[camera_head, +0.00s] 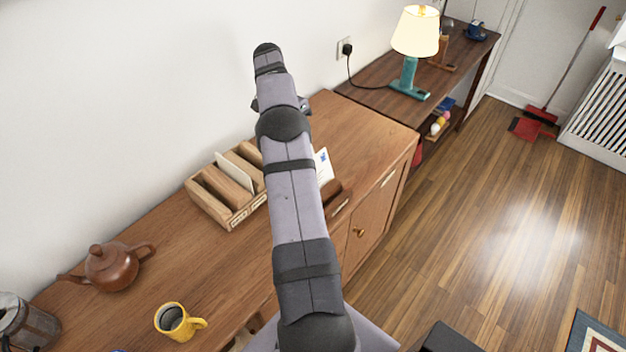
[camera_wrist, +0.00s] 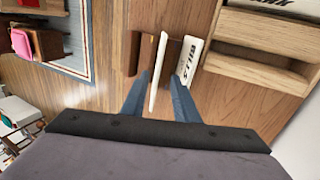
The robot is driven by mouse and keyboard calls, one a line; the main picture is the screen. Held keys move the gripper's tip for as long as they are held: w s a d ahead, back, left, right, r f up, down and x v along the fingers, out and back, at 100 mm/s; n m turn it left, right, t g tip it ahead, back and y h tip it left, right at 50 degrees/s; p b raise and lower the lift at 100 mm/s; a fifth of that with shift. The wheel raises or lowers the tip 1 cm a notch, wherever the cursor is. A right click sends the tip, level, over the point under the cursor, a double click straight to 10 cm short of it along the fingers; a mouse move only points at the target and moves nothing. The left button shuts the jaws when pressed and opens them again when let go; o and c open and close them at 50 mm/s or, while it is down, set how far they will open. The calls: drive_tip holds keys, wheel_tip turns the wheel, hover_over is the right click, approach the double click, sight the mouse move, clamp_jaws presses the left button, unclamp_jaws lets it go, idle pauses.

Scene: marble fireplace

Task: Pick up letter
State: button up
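A white letter (camera_head: 323,166) with a small blue mark stands upright on the wooden cabinet (camera_head: 370,130), partly hidden behind my arm in the head view. In the wrist view the letter (camera_wrist: 157,72) shows nearly edge-on as a thin white strip. My gripper (camera_wrist: 163,76) is open, with one blue finger on each side of the letter. A gap shows on both sides, the letter nearer the left finger. A dark brown block (camera_wrist: 143,54) is beside the letter. The head view does not show the fingers clearly.
A wooden letter sorter (camera_head: 207,205) holds a pale envelope (camera_head: 235,172). A white "BILLS" label (camera_wrist: 189,58) is close by the right finger. A brown teapot (camera_head: 112,268) and yellow mug (camera_head: 178,322) stand front left. A lamp (camera_head: 412,50) stands on the far desk.

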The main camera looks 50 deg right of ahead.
drive_tip(key=shift+s+d+f, duration=0.2)
drive_tip(key=shift+s+f, duration=0.15)
drive_tip(key=shift+f, duration=0.25)
drive_tip(key=shift+s+d+f, duration=0.2)
drive_tip(key=shift+s+f, duration=0.1)
drive_tip(key=shift+f, duration=0.3)
drive_tip(key=shift+s+a+f+p, duration=0.25)
drive_tip(key=shift+s+f+p, duration=0.2)
drive_tip(key=shift+f+p, duration=0.35)
drive_tip(key=shift+p+x, duration=0.55)
drive_tip(key=shift+x, duration=1.2)
drive_tip(key=shift+w+a, duration=0.1)
clamp_jaws()
